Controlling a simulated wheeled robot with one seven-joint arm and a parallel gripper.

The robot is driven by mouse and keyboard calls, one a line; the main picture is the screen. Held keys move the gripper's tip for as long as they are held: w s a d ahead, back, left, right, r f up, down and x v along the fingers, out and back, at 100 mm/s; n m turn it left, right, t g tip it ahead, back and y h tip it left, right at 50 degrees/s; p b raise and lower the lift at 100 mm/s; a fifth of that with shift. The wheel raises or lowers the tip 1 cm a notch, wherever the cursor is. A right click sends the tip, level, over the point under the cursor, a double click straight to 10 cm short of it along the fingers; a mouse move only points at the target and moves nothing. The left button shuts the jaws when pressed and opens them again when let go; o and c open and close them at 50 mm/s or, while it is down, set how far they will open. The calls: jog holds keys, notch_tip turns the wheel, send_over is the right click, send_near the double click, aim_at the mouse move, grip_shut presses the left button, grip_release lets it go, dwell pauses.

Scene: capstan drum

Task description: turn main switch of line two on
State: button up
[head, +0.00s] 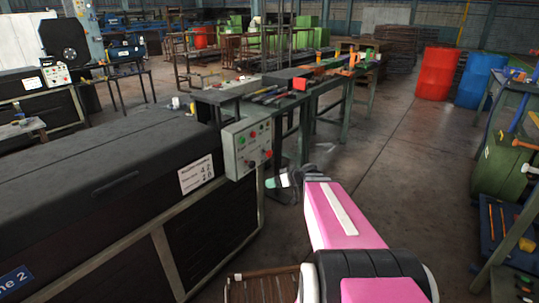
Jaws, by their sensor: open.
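A grey control box (248,147) is fixed to the corner of the long dark machine (110,185), whose blue sign (14,283) at the lower left ends in "ne 2". Its face carries small green and red controls and a red knob (267,154) at the right. I cannot read the labels or tell which control is the main switch or how it is set. My gripper (277,182) is open just below and right of the box, apart from it in the picture. Its fingertips are small and partly hidden by my pink arm, and nothing shows between them.
A second machine with a control box (57,75) stands at the far left. A workbench (285,85) with tools is behind the box. A red barrel (439,73) and a blue barrel (480,82) stand at the back right. The floor (390,165) right of my arm is clear.

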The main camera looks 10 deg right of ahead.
aim_at(271, 154)
jog(key=w+d+r+n+t+y, duration=0.2)
jog(key=w+d+r+t, duration=0.4)
jog(key=w+d+t, duration=0.15)
jog(key=shift+g, duration=0.45)
jog(key=x, duration=1)
jog(key=shift+w, duration=0.15)
jog(key=c, duration=0.9)
